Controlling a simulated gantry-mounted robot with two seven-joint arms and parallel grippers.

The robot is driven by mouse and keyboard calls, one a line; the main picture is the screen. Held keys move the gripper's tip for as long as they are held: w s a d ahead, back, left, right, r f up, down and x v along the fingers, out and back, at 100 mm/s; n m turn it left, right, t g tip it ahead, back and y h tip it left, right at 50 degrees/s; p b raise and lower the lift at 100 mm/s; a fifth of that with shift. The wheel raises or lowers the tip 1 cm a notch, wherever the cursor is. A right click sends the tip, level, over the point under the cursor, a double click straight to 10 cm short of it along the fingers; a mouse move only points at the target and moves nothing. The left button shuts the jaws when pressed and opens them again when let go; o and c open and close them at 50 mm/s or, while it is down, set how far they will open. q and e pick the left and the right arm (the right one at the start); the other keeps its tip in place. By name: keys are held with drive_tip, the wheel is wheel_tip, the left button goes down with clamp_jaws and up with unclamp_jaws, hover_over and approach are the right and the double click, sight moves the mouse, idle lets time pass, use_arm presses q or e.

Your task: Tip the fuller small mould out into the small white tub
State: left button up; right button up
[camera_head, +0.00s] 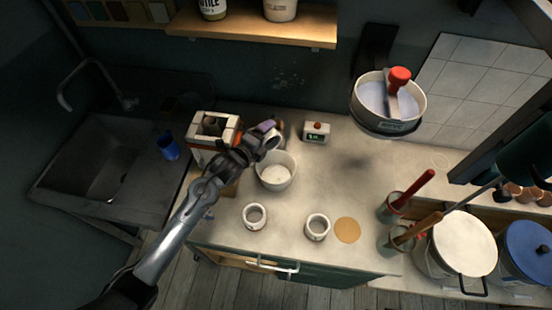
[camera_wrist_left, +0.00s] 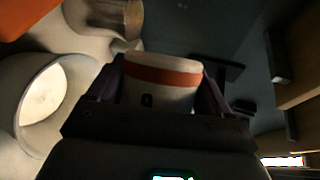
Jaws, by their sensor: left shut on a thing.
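My left gripper (camera_head: 268,137) is shut on a small white mould with an orange band, seen between the dark purple fingers in the left wrist view (camera_wrist_left: 160,88). It is held above the back rim of the small white tub (camera_head: 290,181), which shows as a round pale opening at the left of the wrist view (camera_wrist_left: 22,128). The held mould's mouth and contents are hidden, and I cannot tell its tilt. Two more small white ring-topped moulds (camera_head: 255,216) and (camera_head: 318,227) stand on the bench front. My right gripper is not in view.
A wide pan with a red-handled tool (camera_head: 388,112) stands at the back right. Pots with tools (camera_head: 392,207) stand at the right. The bench middle is clear.

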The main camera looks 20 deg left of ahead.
use_arm(q)
drive_tip(key=shift+w, duration=0.1)
drive_tip(key=shift+r+n+g+p, duration=0.3)
drive_tip(key=shift+r+n+p, duration=0.1)
drive_tip(key=shift+p, duration=0.25)
drive_tip(key=a+r+p, duration=0.1)
drive_tip(key=p, duration=0.1)
drive_tip(key=w+r+n+g+p, duration=0.1)
drive_tip(key=p, duration=0.2)
drive_tip(key=shift+a+r+h, duration=0.4)
drive_tip(key=n+g+h+p, duration=0.1)
drive_tip(key=n+p, duration=0.1)
drive_tip(key=p, duration=0.2)
drive_tip(key=r+n+g+h+p, duration=0.1)
drive_tip(key=n+p, duration=0.1)
drive_tip(key=p, duration=0.2)
drive_tip(key=shift+w+a+r+h, duration=0.1)
drive_tip(key=shift+w+a+h, duration=0.05)
drive_tip(key=shift+h, duration=0.25)
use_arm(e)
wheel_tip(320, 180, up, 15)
use_arm(q)
drive_tip(key=w+a+r+n+g+h+b, duration=0.2)
drive_tip(key=a+r+n+h+b, duration=0.1)
drive_tip(key=r+n+h+b, duration=0.1)
drive_tip(key=shift+w+a+r+n, duration=0.25)
drive_tip(key=shift+w+a+n, duration=0.15)
drive_tip(key=shift+n, duration=0.1)
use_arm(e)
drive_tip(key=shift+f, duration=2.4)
